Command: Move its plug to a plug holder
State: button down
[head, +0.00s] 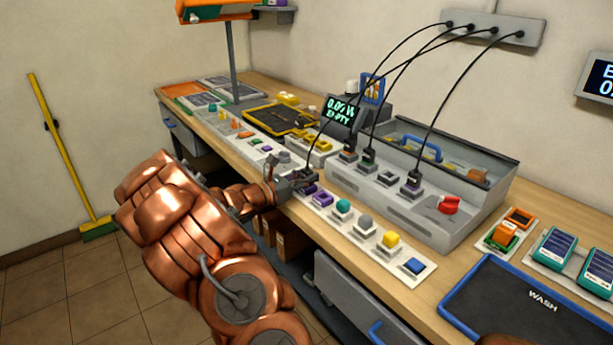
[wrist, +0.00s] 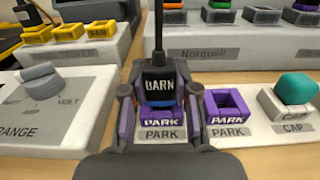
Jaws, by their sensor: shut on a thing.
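My gripper (wrist: 160,104) is shut on a dark plug (wrist: 159,84) labelled "BARN", with a black cable running up from it. The plug is upright at a purple plug holder (wrist: 160,119) marked "PARK", directly below it in the wrist view. I cannot tell whether the plug is fully seated. A second purple PARK holder (wrist: 228,106) just to the right is empty. In the head view, my gripper (head: 300,181) is at the bench's front strip, beside the purple holder (head: 322,199).
Other cables hang from the grey wall box (head: 490,24) to plugs on the grey charger unit (head: 400,200). A teal cap (wrist: 297,88) stands right of the empty holder. A grey meter with a knob (wrist: 42,80) is close on the left.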

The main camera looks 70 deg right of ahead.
jog(key=shift+f, duration=0.3)
jog(key=c, duration=1.2)
grip_release()
jog(key=shift+o, duration=0.2)
jog(key=p+v, duration=0.2)
jog(key=v, duration=0.9)
jog(key=shift+a+r, duration=0.1)
